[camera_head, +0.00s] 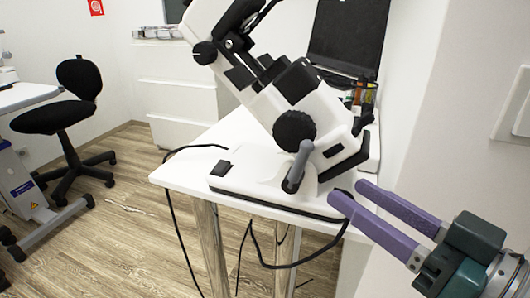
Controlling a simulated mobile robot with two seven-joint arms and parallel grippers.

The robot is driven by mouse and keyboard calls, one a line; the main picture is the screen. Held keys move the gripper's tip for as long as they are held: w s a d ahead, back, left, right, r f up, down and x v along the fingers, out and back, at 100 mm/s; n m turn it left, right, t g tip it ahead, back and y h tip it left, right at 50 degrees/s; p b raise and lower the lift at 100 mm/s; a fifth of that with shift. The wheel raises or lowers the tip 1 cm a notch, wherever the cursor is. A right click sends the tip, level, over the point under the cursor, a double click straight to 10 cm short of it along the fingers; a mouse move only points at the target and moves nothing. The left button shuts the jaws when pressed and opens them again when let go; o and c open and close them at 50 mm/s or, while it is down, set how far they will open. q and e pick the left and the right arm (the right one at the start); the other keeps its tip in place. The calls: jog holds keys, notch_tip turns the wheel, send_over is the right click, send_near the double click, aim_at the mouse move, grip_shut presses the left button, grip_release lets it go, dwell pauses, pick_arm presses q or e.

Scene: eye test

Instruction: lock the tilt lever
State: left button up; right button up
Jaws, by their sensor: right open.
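A white and black instrument (258,95) stands tilted on a white base (255,170). A short grey lever (301,160) with a dark lower end stands at the front of the base, below a round black knob (294,130); it looks like the tilt lever, but I cannot tell whether it is locked. My right gripper (349,192) has two purple fingers and comes in from the lower right. It is open and empty, with its fingertips near the right end of the base, to the right of the lever and apart from it. My left gripper is out of view.
The base is on a white table (180,178) with metal legs. A black cable (172,215) hangs off its front edge. A dark screen (347,35) and small bottles are behind the instrument. A black chair (62,110) is at left. A wall with a switch plate is at right.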

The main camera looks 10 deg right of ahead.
aim_at(305, 164)
jog(key=b+x, duration=0.1)
jog(key=x, duration=0.7)
jog(key=shift+s, duration=0.1)
grip_shut()
dwell(1.1)
